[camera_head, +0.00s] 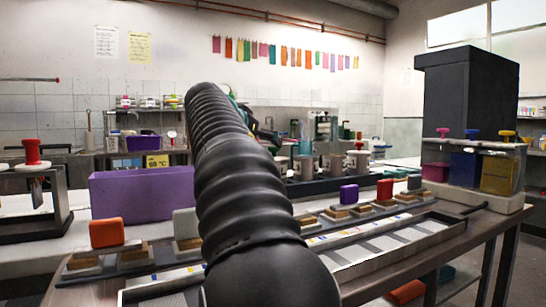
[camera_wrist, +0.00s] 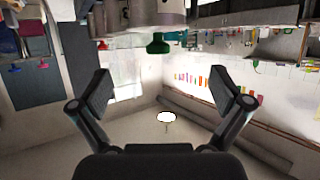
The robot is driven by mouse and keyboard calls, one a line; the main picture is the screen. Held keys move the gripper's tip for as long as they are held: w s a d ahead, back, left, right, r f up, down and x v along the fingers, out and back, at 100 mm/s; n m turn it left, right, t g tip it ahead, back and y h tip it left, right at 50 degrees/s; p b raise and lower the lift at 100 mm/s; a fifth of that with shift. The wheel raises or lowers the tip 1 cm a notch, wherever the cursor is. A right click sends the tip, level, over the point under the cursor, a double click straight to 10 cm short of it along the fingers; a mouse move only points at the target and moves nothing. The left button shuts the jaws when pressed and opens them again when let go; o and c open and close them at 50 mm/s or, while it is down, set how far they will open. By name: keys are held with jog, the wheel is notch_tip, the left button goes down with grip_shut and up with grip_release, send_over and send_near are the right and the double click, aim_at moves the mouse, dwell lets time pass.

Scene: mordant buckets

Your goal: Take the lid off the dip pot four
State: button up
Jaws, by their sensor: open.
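A row of grey metal dip pots (camera_head: 304,168) stands in a dark rack at the middle back in the head view, partly hidden by my arm. One pot at its right end has a red knob (camera_head: 358,145) on top. I cannot tell by any mark which pot is number four. The wrist view is upside down. It shows a grey pot (camera_wrist: 150,14) at the top edge with a green lid knob (camera_wrist: 158,45). My gripper (camera_wrist: 163,85) is open and empty, its two fingers wide apart. The green knob shows between and beyond the fingers, apart from them.
A purple bin (camera_head: 142,192) stands left of my arm. Stamp blocks with orange, purple and red handles line the front bench. A white tray (camera_head: 385,240) lies before them. A tall black box (camera_head: 466,95) and clear tanks (camera_head: 472,168) stand at the right.

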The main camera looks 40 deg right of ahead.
aim_at(274, 156)
jog(key=x, duration=0.3)
jog(key=shift+d, duration=0.2)
jog(key=shift+f+p+x, duration=0.15)
jog(key=shift+f+x, duration=0.05)
jog(key=shift+x, duration=1.1)
jog(key=shift+f+p+x, duration=0.15)
jog(key=shift+f+x, duration=0.05)
jog(key=shift+x, duration=1.1)
jog(key=shift+s+a, duration=0.15)
jog(key=shift+a, duration=0.05)
jog(key=c, duration=0.9)
